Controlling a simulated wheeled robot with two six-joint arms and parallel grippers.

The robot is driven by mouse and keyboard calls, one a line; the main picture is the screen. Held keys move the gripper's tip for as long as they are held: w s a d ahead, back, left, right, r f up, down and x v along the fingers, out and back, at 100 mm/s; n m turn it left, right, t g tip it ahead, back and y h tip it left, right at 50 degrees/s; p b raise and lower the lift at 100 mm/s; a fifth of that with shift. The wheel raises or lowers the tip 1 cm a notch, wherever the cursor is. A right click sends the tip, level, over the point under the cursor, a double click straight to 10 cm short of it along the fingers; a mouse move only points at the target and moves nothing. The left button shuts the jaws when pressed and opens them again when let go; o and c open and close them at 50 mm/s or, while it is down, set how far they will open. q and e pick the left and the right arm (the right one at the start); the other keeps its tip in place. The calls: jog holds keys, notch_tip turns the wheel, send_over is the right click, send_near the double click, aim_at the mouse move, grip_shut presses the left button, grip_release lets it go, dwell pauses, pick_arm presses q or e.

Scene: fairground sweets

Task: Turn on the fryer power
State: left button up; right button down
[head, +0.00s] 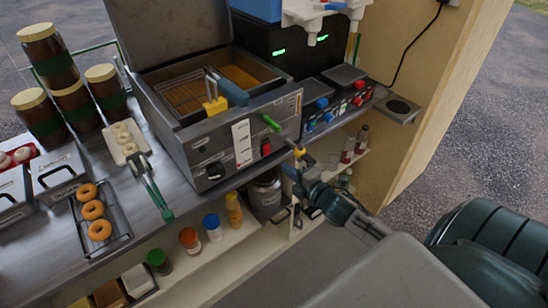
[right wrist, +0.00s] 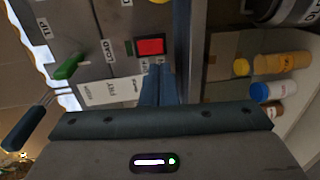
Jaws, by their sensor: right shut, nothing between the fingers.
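The steel fryer (head: 222,140) stands on the counter with its lid up and a basket inside. In the right wrist view the red switch (right wrist: 150,47) sits just beyond my fingertips, with the green handle (right wrist: 68,68) to the left. My right gripper (head: 287,169) is shut and empty, in front of and below the switch; its fingers (right wrist: 157,84) point at the panel. I cannot tell whether they touch it. My left gripper is not in view.
Green-handled tongs (head: 155,190) and a rack of doughnuts (head: 93,210) lie left of the fryer. A panel with blue and red knobs (head: 340,103) stands to its right. Bottles (head: 213,227) and a metal pot (head: 264,195) sit on the shelf below.

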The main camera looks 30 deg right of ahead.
aim_at(268, 154)
jog(key=shift+w+a+f+b, duration=0.1)
jog(key=shift+w+f, duration=0.05)
jog(key=shift+w, duration=1.05)
jog(key=shift+w+a+f+b, duration=0.1)
jog(key=shift+w, duration=1.1)
jog(key=shift+w+a+f+b, duration=0.1)
jog(key=shift+w+f, duration=0.05)
jog(key=shift+w, duration=1.05)
jog(key=shift+w+f+b, duration=0.1)
jog(key=shift+f+b, duration=0.2)
jog(key=shift+b, duration=0.35)
jog(key=shift+r, duration=0.2)
